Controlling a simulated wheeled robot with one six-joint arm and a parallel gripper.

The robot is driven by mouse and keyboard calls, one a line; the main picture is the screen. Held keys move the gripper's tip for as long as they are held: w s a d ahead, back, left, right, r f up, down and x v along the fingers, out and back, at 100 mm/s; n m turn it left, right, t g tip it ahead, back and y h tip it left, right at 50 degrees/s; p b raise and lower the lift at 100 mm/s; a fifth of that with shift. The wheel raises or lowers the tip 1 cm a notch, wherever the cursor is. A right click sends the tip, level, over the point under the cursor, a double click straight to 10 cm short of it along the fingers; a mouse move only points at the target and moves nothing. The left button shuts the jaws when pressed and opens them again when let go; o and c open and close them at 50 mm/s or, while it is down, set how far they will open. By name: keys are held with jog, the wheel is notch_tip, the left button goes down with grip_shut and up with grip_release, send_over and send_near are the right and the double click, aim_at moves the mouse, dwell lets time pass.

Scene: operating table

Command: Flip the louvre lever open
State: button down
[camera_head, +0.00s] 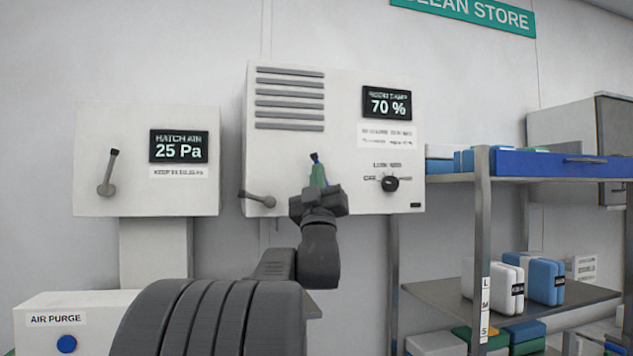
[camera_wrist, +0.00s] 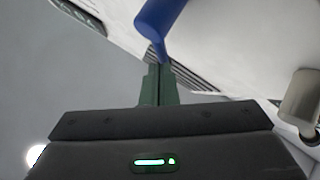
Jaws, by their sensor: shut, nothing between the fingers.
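A white wall unit (camera_head: 342,140) carries louvre slats (camera_head: 290,98) at its upper left. A dark blue lever tip (camera_head: 314,157) shows just above my gripper (camera_head: 318,175) in the head view. In the wrist view the blue lever (camera_wrist: 158,25) is large, reaching down close to my fingertips (camera_wrist: 158,72); I cannot tell whether they touch. My green fingers are shut and empty, in front of the unit below the slats. The lever's base is hidden in the head view. A grey lever (camera_head: 257,199) at the unit's lower left points left.
A black knob (camera_head: 390,183) and a 70 % display (camera_head: 387,103) are on the unit's right. A 25 Pa box (camera_head: 145,160) with an upright lever (camera_head: 109,172) is at left. A steel shelf (camera_head: 480,290) with blue and white packs stands right.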

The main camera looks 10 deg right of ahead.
jog(key=d+m+g+h+p, duration=0.1)
jog(key=m+g+h, duration=0.1)
jog(key=m+h, duration=0.1)
jog(key=d+r+m+g+h+p, duration=0.1)
jog(key=m+g+h, duration=0.2)
jog(key=m, duration=0.2)
jog(key=d+m+g+h+p, duration=0.1)
jog(key=m+g+h, duration=0.1)
jog(key=m+h, duration=0.1)
jog(key=shift+r+m+h, duration=0.15)
jog(key=shift+m+h, duration=0.15)
jog(key=shift+m, duration=0.1)
jog(key=shift+d, duration=0.2)
dwell(1.0)
jog(key=shift+s, duration=0.1)
